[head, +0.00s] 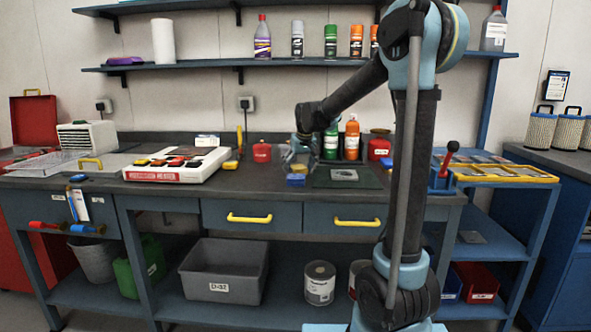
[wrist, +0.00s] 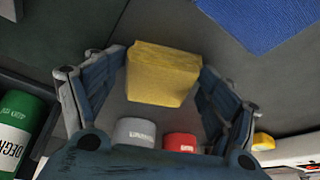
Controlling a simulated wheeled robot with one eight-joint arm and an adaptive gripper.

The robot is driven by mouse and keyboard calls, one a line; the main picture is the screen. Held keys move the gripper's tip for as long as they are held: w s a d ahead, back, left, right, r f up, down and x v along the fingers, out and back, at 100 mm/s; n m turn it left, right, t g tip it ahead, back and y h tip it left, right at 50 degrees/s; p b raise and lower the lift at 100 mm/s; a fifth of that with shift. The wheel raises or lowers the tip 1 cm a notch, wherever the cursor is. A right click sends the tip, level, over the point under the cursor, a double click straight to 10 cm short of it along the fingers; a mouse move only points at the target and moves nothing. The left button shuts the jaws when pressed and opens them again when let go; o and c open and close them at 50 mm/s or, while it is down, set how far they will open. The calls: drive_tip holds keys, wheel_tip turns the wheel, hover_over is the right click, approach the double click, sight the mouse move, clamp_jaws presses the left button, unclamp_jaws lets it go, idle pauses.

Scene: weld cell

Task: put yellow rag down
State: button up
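The yellow rag (wrist: 162,74) is a folded, block-like piece between the two fingertips of my gripper (wrist: 165,72) in the wrist view. Its sides meet both fingers, and the gripper is shut on it. In the head view my gripper (head: 298,156) is low over the workbench, with a small bit of the yellow rag (head: 298,168) showing below it. I cannot tell whether the rag touches the bench. A blue rag (head: 295,180) lies on the bench just in front; it also shows in the wrist view (wrist: 265,20), apart from the yellow rag.
A dark mat (head: 322,181) lies right of the blue rag. A red can (head: 262,152), a green can (head: 330,145) and an orange bottle (head: 352,138) stand behind. A white and red case (head: 165,174) is to the left. Some dark bench top (head: 250,185) is clear between.

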drive_tip(key=shift+r, duration=0.15)
drive_tip(key=shift+s+d+r, duration=0.1)
drive_tip(key=shift+r, duration=0.45)
drive_tip(key=v, duration=1.1)
drive_tip(key=shift+m, duration=0.6)
drive_tip(key=s+d+f, duration=0.1)
drive_tip(key=s+d, duration=0.2)
drive_tip(key=s+d+f, duration=0.1)
drive_tip(key=s+d, duration=0.2)
drive_tip(key=s+d+f, duration=0.2)
drive_tip(key=s+d, duration=0.1)
drive_tip(key=shift+s, duration=0.35)
drive_tip(key=s+d+f+m, duration=0.1)
drive_tip(key=s+d+f, duration=0.3)
drive_tip(key=s+f, duration=0.3)
drive_tip(key=s+d+f+m+g+h, duration=0.1)
drive_tip(key=s+d+f, duration=0.3)
drive_tip(key=s+f, duration=0.3)
drive_tip(key=s+d+f, duration=0.4)
drive_tip(key=s+f, duration=0.4)
drive_tip(key=s, duration=0.4)
drive_tip(key=shift+s+m+g+h, duration=0.3)
drive_tip(key=shift+m+g, duration=0.1)
